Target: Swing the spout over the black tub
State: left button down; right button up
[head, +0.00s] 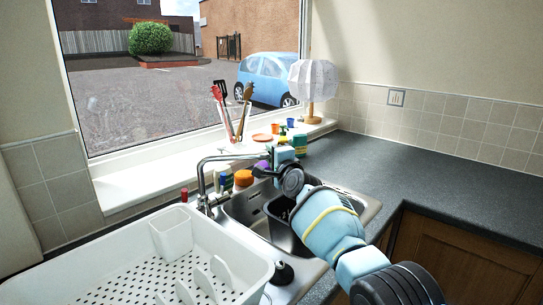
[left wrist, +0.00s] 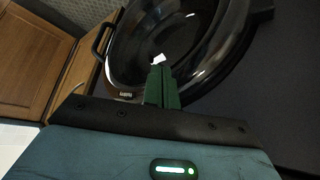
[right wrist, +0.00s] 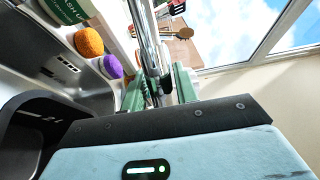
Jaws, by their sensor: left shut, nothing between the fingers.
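The chrome spout (head: 232,157) rises from its base at the back left of the sink and reaches right, toward my right gripper (head: 286,178). The black tub (head: 281,232) stands in the sink basin, partly hidden behind my right arm; its dark wall also shows at lower left in the right wrist view (right wrist: 22,133). In the right wrist view, my right gripper (right wrist: 158,88) has its green fingers apart, with the chrome spout (right wrist: 147,38) running between them. Whether either finger touches it I cannot tell. My left gripper (left wrist: 161,85) is shut and empty, away from the sink.
A white dish rack (head: 130,262) fills the counter left of the sink. An orange item (head: 243,178), a sponge (head: 299,144) and small bottles stand behind the sink. A lamp (head: 314,82) and utensils stand on the sill. The right counter (head: 430,180) is clear.

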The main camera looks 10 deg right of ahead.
pick_arm(q)
jog(key=shift+w, duration=0.25)
pick_arm(e)
jog(key=o, duration=0.3)
pick_arm(q)
jog(key=shift+r, duration=0.1)
pick_arm(e)
jog(key=shift+s+r+p, duration=0.1)
jog(key=shift+s+p, duration=0.2)
jog(key=shift+p, duration=0.05)
pick_arm(q)
jog(key=w+a+r+t+p, duration=0.1)
jog(key=w+r+p, duration=0.3)
jog(key=r, duration=0.3)
jog(key=shift+w+t+p, duration=0.3)
jog(key=shift+p, duration=0.25)
pick_arm(e)
jog(key=v, duration=0.7)
jog(key=shift+s+d, duration=0.1)
jog(key=shift+s, duration=0.05)
pick_arm(q)
jog(key=shift+r, duration=0.1)
